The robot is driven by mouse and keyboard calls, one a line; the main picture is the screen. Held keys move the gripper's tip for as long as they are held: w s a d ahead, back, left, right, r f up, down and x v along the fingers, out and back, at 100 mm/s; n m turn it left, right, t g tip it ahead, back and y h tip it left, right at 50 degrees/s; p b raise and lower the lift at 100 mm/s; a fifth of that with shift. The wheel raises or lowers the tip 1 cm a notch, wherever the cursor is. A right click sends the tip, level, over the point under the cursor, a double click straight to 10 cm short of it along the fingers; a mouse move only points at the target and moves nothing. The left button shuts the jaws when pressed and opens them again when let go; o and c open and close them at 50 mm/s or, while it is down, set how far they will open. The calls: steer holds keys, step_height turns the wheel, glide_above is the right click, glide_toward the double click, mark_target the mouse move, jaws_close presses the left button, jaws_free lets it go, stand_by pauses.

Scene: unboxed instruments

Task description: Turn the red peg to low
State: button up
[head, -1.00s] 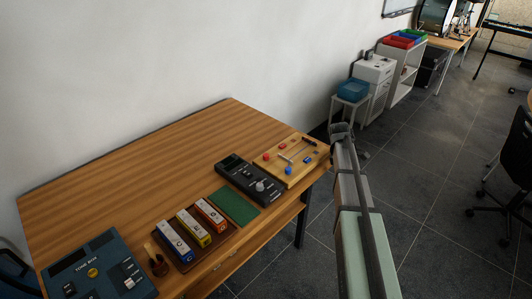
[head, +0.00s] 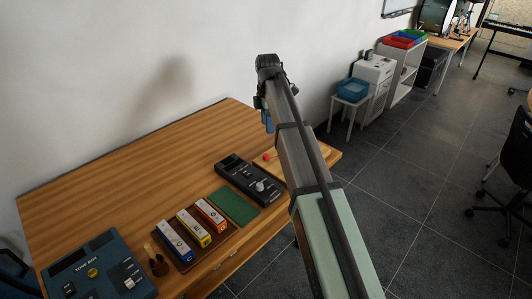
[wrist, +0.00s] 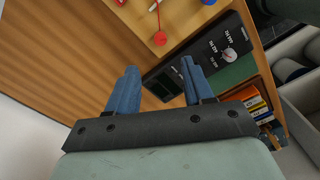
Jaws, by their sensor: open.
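The red peg (head: 267,156) shows at the left edge of the light wooden board (head: 320,160). My arm hides most of that board in the head view. In the wrist view a round red piece (wrist: 160,38) with a thin red line running up from it appears near the top; I take it to be the red peg. Any low marking is too small to read. My gripper (head: 267,122) is raised above the table, with blue fingers. In the wrist view its two fingers (wrist: 158,78) are apart, with nothing between them, and the red piece lies beyond them.
A black device with a knob (head: 250,180) stands left of the board, then a green mat (head: 235,206). Colored bars (head: 192,235) and a blue tone box (head: 98,268) are at the front left. The table's (head: 120,165) back left is clear, with a white wall behind.

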mark_target(266, 155)
steer(key=f, duration=1.3)
steer(key=shift+a+f, duration=0.3)
steer(key=shift+c, duration=0.2)
jaws_close()
